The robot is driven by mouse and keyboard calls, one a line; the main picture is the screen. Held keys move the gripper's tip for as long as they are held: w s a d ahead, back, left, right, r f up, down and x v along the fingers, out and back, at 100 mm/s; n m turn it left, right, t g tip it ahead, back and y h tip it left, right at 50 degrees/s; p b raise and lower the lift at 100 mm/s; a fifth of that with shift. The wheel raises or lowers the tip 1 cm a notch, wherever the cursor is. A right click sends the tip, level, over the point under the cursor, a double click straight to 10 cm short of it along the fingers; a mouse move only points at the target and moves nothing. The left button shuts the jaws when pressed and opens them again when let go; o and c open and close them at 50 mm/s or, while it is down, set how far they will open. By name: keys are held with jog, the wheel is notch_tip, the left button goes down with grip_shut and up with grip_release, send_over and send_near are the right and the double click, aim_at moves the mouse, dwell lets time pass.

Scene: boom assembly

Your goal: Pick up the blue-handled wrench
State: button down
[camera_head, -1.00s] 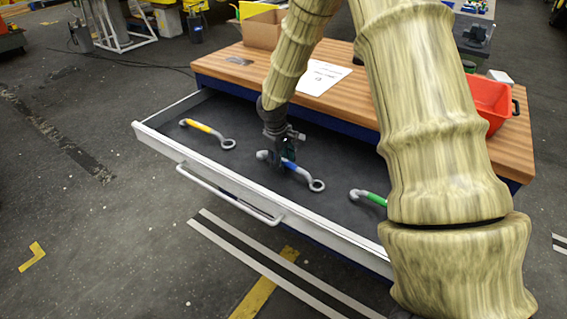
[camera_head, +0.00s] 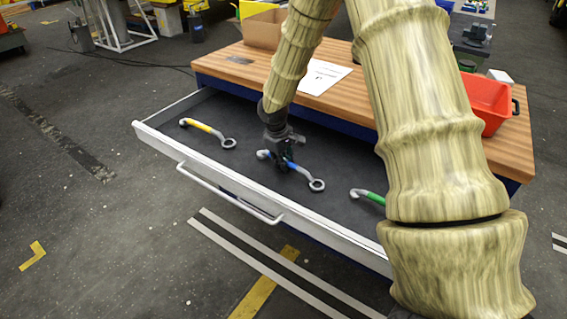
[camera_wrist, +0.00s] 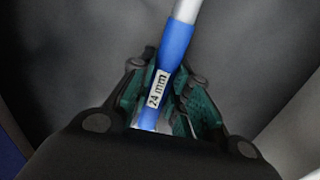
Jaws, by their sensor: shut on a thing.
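The blue-handled wrench (camera_head: 306,176) lies in the open drawer, its ring end toward the lower right and its hooked end toward the upper left. My gripper (camera_head: 281,165) is down at the middle of the wrench. In the wrist view, the blue handle (camera_wrist: 176,44) with a "24 mm" label runs between the two fingers of my gripper (camera_wrist: 160,95). The fingers are shut on the handle. The part of the handle under the gripper body is hidden. I cannot tell whether the wrench is clear of the drawer floor.
A yellow-handled wrench (camera_head: 207,130) lies to the left in the drawer (camera_head: 185,160), and a green-handled wrench (camera_head: 370,197) to the right, partly behind my arm. A wooden worktop (camera_head: 365,105) with a paper, a cardboard box and a red bin (camera_head: 486,100) is behind.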

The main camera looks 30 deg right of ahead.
jog(key=shift+r, duration=0.15)
notch_tip(320, 180, up, 10)
jog(key=shift+f+b, duration=0.1)
jog(key=shift+b, duration=0.6)
jog(key=c, duration=1.9)
grip_release()
grip_shut()
